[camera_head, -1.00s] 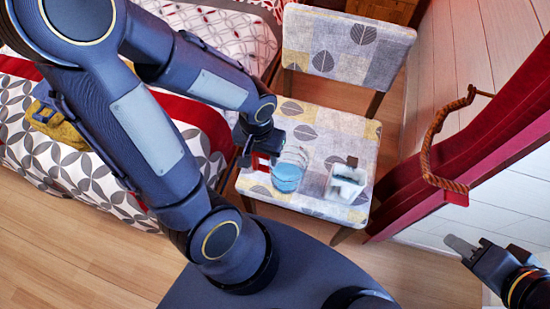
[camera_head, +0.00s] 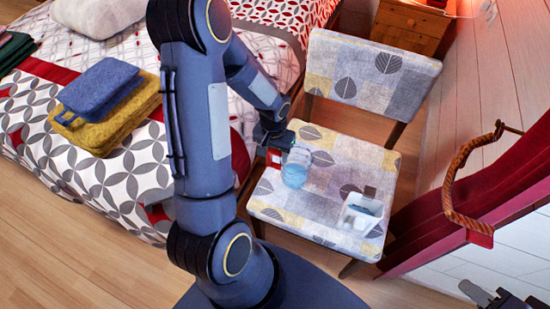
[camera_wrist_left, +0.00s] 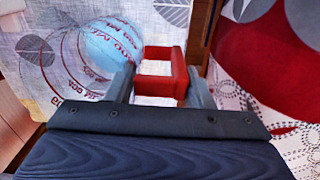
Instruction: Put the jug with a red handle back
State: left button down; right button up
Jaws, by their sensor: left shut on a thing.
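The jug (camera_head: 295,172) is clear with a blue tint and has a red handle. It is over the left part of the patterned chair seat (camera_head: 320,205); I cannot tell exactly how far above the seat it is. In the left wrist view the jug (camera_wrist_left: 105,48) is at the upper left, its red handle (camera_wrist_left: 160,53) between the fingers. My left gripper (camera_head: 272,152) is shut on that handle; it also shows in the left wrist view (camera_wrist_left: 160,88). My right gripper (camera_head: 487,294) is partly in view at the bottom right, away from the chair.
A white container (camera_head: 360,213) with a dark item stands on the right of the seat. The chair backrest (camera_head: 370,72) rises behind. A bed with folded blue and yellow cloths (camera_head: 105,100) lies left. A red curtain with a rope tieback (camera_head: 462,185) hangs right.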

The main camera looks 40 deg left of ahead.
aim_at(275, 164)
pick_arm(q)
jog(key=shift+f+b, duration=0.3)
jog(key=shift+f, duration=1.4)
jog(key=shift+f, duration=0.15)
jog(key=c, duration=0.7)
grip_release()
